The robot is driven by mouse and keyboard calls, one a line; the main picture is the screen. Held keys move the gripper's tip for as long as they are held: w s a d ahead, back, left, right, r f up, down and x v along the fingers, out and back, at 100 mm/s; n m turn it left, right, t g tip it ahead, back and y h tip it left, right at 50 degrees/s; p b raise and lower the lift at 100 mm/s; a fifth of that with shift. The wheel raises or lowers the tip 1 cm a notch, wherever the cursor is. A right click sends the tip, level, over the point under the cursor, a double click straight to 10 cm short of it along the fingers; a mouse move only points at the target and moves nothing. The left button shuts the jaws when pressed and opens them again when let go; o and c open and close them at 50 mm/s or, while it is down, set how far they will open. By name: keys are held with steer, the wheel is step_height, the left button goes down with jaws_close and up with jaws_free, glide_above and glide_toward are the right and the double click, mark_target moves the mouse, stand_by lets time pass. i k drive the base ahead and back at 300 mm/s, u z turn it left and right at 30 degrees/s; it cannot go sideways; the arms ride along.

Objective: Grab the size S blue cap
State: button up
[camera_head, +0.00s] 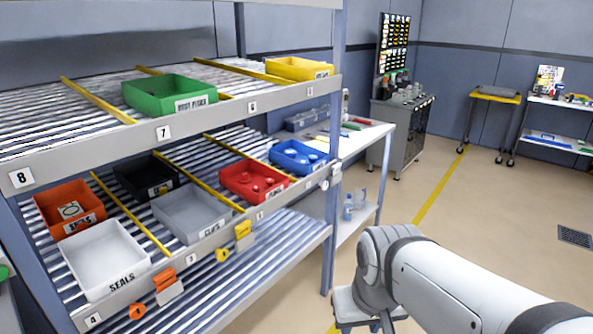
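A blue bin (299,157) sits at the right end of the middle shelf and holds small blue round pieces that look like caps. Their size marks are too small to read, so I cannot tell which one is size S. Left of it, a red bin (254,181) holds small red round pieces. My arm reaches in from the lower right, well to the right of and below the blue bin. My gripper fingers do not show; the end of the arm is hidden or below the frame.
The rack's front post (335,130) stands just right of the blue bin. Grey (191,213), black (146,176), white (104,260) and orange (69,209) bins share this shelf. Green (160,97) and yellow (300,69) bins sit above. A white table (355,140) stands behind; floor is open at right.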

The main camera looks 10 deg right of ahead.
mark_target(313, 158)
steer(key=z, duration=0.5)
steer(key=i, duration=2)
steer(key=u, duration=0.8)
